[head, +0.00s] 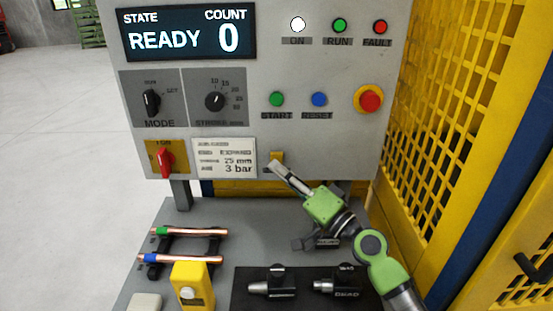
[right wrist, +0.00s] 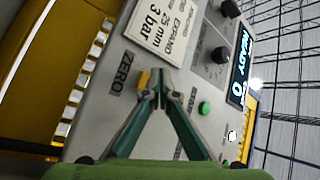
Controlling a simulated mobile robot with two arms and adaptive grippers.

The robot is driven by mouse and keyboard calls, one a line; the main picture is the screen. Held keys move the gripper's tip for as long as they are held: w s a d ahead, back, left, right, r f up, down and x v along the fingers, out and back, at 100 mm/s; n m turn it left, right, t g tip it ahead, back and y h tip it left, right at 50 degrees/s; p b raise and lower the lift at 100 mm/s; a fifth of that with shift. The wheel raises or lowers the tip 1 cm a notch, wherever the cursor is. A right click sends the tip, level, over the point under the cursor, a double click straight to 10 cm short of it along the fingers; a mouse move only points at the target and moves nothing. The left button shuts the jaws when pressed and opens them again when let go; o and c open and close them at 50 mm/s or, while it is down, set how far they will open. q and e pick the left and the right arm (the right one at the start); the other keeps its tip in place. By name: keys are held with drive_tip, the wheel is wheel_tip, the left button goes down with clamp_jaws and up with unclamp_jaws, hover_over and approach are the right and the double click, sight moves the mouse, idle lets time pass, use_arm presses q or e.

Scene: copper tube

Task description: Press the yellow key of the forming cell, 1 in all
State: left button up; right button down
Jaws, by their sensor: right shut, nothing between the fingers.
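The yellow key (head: 277,156) sits low on the grey panel of the forming cell (head: 330,120), right of the white data card. In the right wrist view the yellow key (right wrist: 143,79) is beside the word ZERO. My right gripper (head: 278,168) is shut and empty, its tips just below the key in the head view and partly covering it. In the right wrist view the tips of my right gripper (right wrist: 162,88) appear close beside the key; I cannot tell whether they touch. The display (head: 187,32) reads READY, count 0. My left gripper is not in view.
Green start (head: 277,99) and blue reset (head: 319,99) buttons and a red emergency stop (head: 370,100) are above the key. A red switch (head: 166,158) is at left. Copper tubes (head: 190,232) lie on a rack below. A yellow mesh guard (head: 440,90) stands at right.

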drive_tip(key=s+p, duration=0.1)
drive_tip(key=s, duration=0.4)
drive_tip(key=shift+p, duration=0.3)
idle(0.4)
